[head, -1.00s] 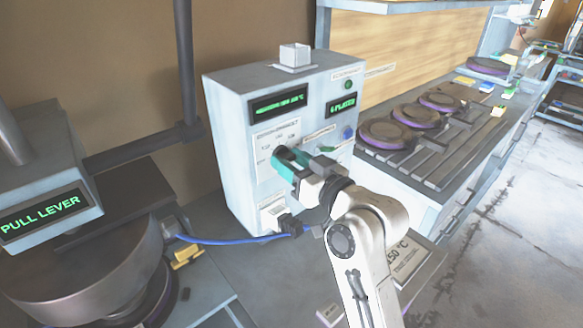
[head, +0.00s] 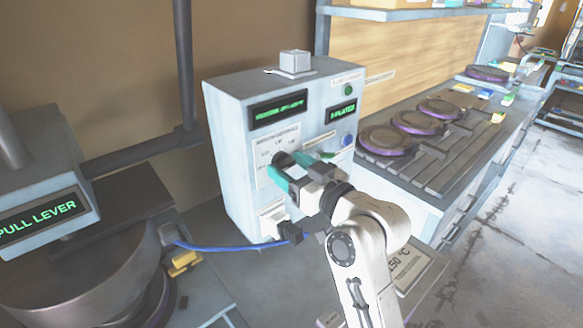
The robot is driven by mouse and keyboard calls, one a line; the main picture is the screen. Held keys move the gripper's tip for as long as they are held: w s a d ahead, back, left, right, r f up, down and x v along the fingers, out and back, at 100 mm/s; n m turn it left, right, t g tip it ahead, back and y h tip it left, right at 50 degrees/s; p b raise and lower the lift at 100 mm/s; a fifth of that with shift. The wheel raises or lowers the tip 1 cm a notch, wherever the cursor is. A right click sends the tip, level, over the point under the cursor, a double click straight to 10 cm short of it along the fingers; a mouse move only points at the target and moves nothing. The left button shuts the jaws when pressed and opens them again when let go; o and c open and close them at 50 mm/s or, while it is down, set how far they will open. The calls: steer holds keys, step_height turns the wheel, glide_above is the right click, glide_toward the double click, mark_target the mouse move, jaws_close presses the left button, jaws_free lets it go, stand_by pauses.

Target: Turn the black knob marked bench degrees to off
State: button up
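The black knob (head: 283,159) sits on the front of the light grey control box, on a white plate with printed dial marks (head: 279,138). It is partly covered by my gripper. My gripper (head: 287,165) has teal fingers and reaches in from the lower right. One finger is at the lower left of the knob and the other at its upper right. The fingers are apart with the knob at their tips; I cannot tell whether they press on it. The knob's pointer and some dial marks are hidden or too small to read.
The box has two green-lit displays (head: 278,110), a green button (head: 348,90) and a blue button (head: 347,139). A blue cable (head: 220,241) runs below. A press reading PULL LEVER (head: 37,219) stands left. Several round plates (head: 388,139) lie on the bench at right.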

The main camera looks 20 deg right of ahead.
steer(key=shift+o, duration=0.4)
steer(key=shift+s, duration=0.1)
steer(key=shift+s+d, duration=0.1)
steer(key=shift+s, duration=0.2)
steer(key=b+v, duration=0.1)
steer(key=v, duration=0.9)
